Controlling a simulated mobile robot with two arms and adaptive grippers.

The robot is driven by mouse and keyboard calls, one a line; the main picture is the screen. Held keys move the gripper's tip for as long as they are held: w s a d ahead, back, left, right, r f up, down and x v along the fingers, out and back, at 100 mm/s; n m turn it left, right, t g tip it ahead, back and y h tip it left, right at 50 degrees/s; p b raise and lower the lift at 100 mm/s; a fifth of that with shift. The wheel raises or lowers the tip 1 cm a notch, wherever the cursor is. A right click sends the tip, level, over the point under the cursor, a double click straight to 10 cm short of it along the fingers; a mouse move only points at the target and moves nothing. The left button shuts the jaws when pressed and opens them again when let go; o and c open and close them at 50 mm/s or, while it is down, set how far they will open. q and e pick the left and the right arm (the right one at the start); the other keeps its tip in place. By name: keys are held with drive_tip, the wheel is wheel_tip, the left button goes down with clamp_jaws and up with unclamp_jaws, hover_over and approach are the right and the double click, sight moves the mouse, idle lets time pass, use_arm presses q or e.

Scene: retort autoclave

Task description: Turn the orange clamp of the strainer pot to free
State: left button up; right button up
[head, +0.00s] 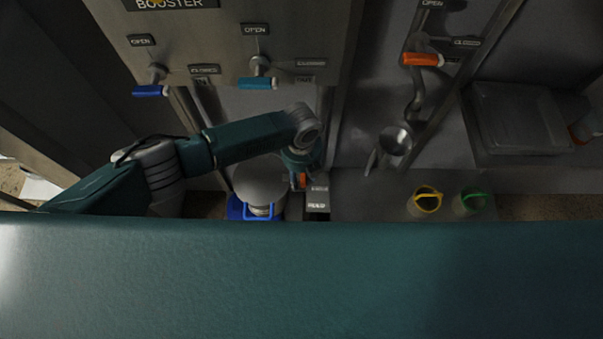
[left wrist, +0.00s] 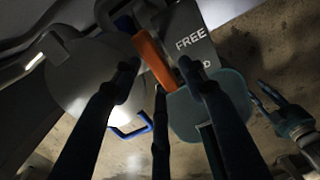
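The orange clamp (left wrist: 153,60) of the strainer pot is a short bar, slanted in the left wrist view beside the grey label plate (left wrist: 192,38). The plate's upper word is FREE. The strainer pot (left wrist: 85,80) is round and grey. In the head view the pot (head: 260,180) stands beside my left arm's end, and only a bit of the orange clamp (head: 301,181) shows. My left gripper (left wrist: 158,66) is open, with dark fingers on both sides of the clamp; I cannot tell whether they touch it. A dark teal part with prongs, perhaps my right gripper (left wrist: 266,103), shows at the right.
A panel (head: 230,50) with a blue lever (head: 150,91) and a teal lever (head: 257,84) hangs above. An orange valve lever (head: 422,60) is at upper right. Yellow-handled (head: 425,203) and green-handled (head: 470,203) vessels stand right of the label plate.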

use_arm(q)
clamp_jaws()
drive_tip(key=shift+n, duration=0.3)
drive_tip(key=n, duration=0.2)
drive_tip(key=n+p, duration=0.1)
drive_tip(key=shift+d+r+n, duration=0.1)
drive_tip(key=shift+d+n, duration=0.25)
drive_tip(key=shift+n, duration=0.05)
drive_tip(key=n, duration=0.2)
drive_tip(key=n+p, duration=0.1)
drive_tip(key=n, duration=0.1)
drive_tip(key=shift+d, duration=0.35)
drive_tip(key=shift+w+d+n+p, duration=0.15)
drive_tip(key=shift+w+n+p, duration=0.1)
drive_tip(key=shift+n, duration=1.3)
drive_tip(key=shift+w+d+n+p, duration=0.15)
drive_tip(key=shift+n+p, duration=0.15)
drive_tip(key=shift+n, duration=1.3)
drive_tip(key=shift+w+d+n+p, duration=0.1)
drive_tip(key=shift+w+n+p, duration=0.15)
drive_tip(key=shift+n, duration=1.3)
